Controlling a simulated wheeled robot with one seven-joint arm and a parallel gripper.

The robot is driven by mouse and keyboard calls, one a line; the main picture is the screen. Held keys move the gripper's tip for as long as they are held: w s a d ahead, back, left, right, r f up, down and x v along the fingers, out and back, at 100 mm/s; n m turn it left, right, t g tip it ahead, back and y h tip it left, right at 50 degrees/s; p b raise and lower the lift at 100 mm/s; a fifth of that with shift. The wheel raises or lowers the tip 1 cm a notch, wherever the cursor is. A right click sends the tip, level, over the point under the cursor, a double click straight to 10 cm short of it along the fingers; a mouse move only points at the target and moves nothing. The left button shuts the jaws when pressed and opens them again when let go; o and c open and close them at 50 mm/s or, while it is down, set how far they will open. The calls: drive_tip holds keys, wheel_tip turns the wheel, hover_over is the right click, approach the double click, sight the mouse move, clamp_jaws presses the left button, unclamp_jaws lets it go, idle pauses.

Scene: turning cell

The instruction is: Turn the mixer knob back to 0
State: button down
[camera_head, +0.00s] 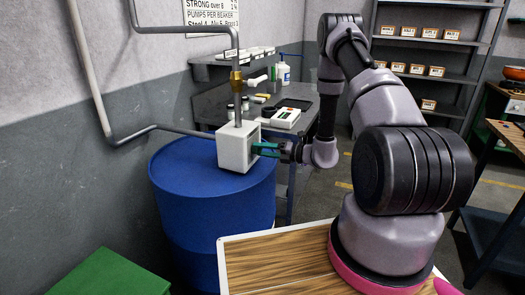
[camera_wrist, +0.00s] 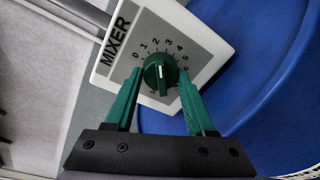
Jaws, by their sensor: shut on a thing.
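The mixer box (camera_head: 235,148) is a white block at the end of a pipe, above a blue drum. In the wrist view its grey face (camera_wrist: 178,28) carries the word MIXER and a numbered dial beginning at 0. The dark green mixer knob (camera_wrist: 161,73) has a white pointer line; its line lies roughly along the 2–3 direction, but which end points is hard to tell. My gripper (camera_wrist: 160,78) has its green fingers on either side of the knob, shut on it. In the head view my gripper (camera_head: 267,149) meets the box's right side; the knob is hidden there.
The blue drum (camera_head: 205,205) stands under the box. A dark workbench (camera_head: 215,105) with bottles and small items is behind it. Grey pipes (camera_head: 108,120) run along the left wall. Shelves (camera_head: 425,45) with small boxes stand at the back right.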

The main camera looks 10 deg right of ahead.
drive_tip(key=n, duration=0.5)
drive_tip(key=shift+s+f+t+h, duration=0.1)
drive_tip(key=shift+f+t+h, duration=0.05)
drive_tip(key=shift+t+h, duration=0.15)
drive_tip(key=shift+n, duration=2.1)
drive_tip(key=shift+c, duration=1.2)
unclamp_jaws()
drive_tip(key=shift+t, duration=0.3)
drive_tip(key=v, duration=1)
drive_tip(key=shift+s+d, duration=0.2)
drive_tip(key=shift+d, duration=0.1)
